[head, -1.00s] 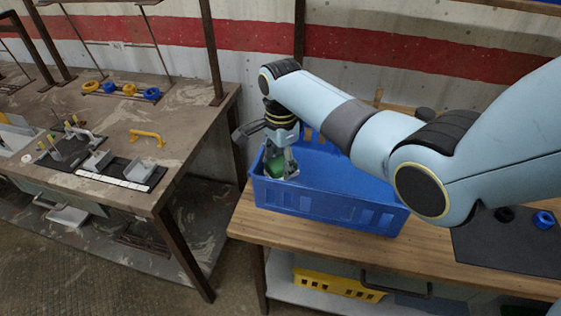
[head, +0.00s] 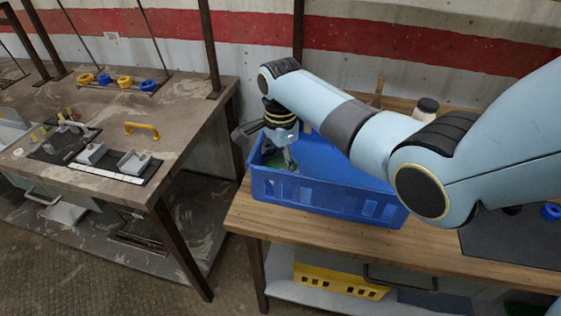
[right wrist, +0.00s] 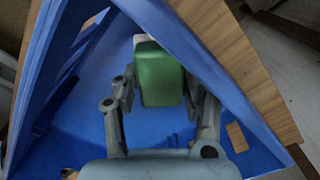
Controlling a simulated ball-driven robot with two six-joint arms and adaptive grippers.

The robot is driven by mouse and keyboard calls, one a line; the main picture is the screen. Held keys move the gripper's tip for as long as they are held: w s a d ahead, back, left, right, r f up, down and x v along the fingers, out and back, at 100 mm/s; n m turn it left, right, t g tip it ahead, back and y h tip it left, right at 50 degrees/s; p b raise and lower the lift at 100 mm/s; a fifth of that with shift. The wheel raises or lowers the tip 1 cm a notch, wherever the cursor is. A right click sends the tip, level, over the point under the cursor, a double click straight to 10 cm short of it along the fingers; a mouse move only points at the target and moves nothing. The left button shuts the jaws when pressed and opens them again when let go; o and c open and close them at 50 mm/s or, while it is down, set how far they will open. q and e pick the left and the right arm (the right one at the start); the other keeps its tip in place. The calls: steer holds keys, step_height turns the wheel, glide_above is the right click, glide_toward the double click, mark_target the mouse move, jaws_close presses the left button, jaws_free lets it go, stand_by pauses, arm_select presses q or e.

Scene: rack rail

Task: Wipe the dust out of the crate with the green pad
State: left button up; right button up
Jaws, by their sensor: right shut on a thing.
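The blue crate (head: 330,194) stands on the wooden bench. My right gripper (head: 288,160) reaches down into its left end, fingers partly hidden by the near wall. In the right wrist view the green pad (right wrist: 160,76) is between the fingers of my right gripper (right wrist: 163,100), which is shut on it. A pale strip shows at the pad's upper edge. I cannot tell whether the pad touches the crate floor (right wrist: 155,128). No dust can be made out on the visible floor. My left gripper is not in view.
The crate's slotted walls stand close around the gripper. The wooden bench top (head: 300,228) is clear in front. A dark mat (head: 510,240) and a white jar with a dark lid (head: 426,108) are to the right. A separate grey table (head: 110,110) with fixtures stands left.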

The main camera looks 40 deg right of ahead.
mark_target(295, 171)
steer(key=shift+f+b, duration=0.5)
steer(key=shift+f, duration=0.45)
steer(key=s+d+p, duration=0.1)
steer(key=s+p, duration=0.1)
steer(key=p, duration=0.1)
steer(key=shift+d+r, duration=0.3)
steer(key=shift+d, duration=0.1)
steer(key=shift+s+d+p, duration=0.25)
steer(key=shift+s+p, duration=0.05)
steer(key=shift+p, duration=0.1)
steer(key=shift+f, duration=0.3)
steer(key=shift+w+a+f, duration=0.1)
steer(key=shift+w+a, duration=0.1)
steer(key=shift+a, duration=0.05)
steer(key=shift+w+a+f+b, duration=0.1)
steer(key=shift+w+a+b, duration=0.5)
steer(key=shift+w+a, duration=0.45)
